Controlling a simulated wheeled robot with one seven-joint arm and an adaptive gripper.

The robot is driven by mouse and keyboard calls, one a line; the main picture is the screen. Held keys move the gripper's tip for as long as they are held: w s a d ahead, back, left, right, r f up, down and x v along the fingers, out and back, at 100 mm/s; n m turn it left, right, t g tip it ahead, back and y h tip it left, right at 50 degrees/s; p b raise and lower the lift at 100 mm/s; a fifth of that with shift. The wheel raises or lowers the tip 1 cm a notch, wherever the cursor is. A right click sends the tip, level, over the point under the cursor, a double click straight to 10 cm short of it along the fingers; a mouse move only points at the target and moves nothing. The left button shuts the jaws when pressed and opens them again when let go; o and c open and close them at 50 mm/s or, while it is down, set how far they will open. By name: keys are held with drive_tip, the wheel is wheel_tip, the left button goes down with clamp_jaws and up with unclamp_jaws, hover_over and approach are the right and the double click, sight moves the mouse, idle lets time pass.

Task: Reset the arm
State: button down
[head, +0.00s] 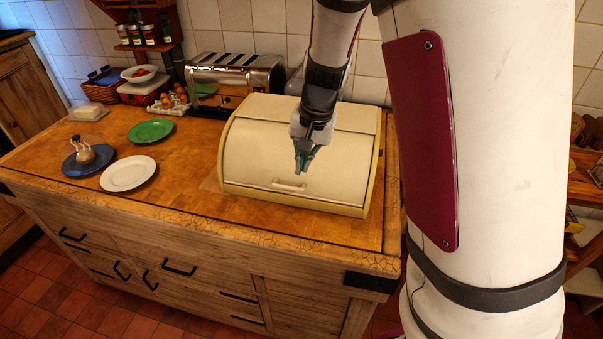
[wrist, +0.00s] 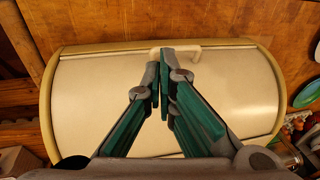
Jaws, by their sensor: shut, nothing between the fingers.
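My gripper (head: 304,168) is shut and empty, pointing down in front of the cream bread box (head: 255,150). In the wrist view the fingers (wrist: 161,68) meet close to the bread box's handle (wrist: 188,50) in the picture. I cannot tell whether they touch it. The bread box lid is closed, with its pale handle (head: 289,185) low on the front. My arm (head: 328,65) reaches down from the top of the head view.
The bread box stands on a wooden counter (head: 190,205). A toaster (head: 236,75) is behind it. To the left are a white plate (head: 128,175), a green plate (head: 151,130), a blue plate (head: 75,167) with a small item, and eggs (head: 172,101). The counter front is clear.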

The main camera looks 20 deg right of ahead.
drive_tip(key=s+a+r+n+t+y, duration=0.1)
drive_tip(key=s+a+r+n+t, duration=0.2)
drive_tip(key=s+r, duration=1.05)
drive_tip(key=s+r+n+h, duration=0.2)
drive_tip(key=s+r+n, duration=0.2)
drive_tip(key=s, duration=0.6)
drive_tip(key=shift+d+r+p, duration=0.2)
drive_tip(key=shift+r+p, duration=0.05)
drive_tip(key=shift+p, duration=0.05)
drive_tip(key=shift+s, duration=0.1)
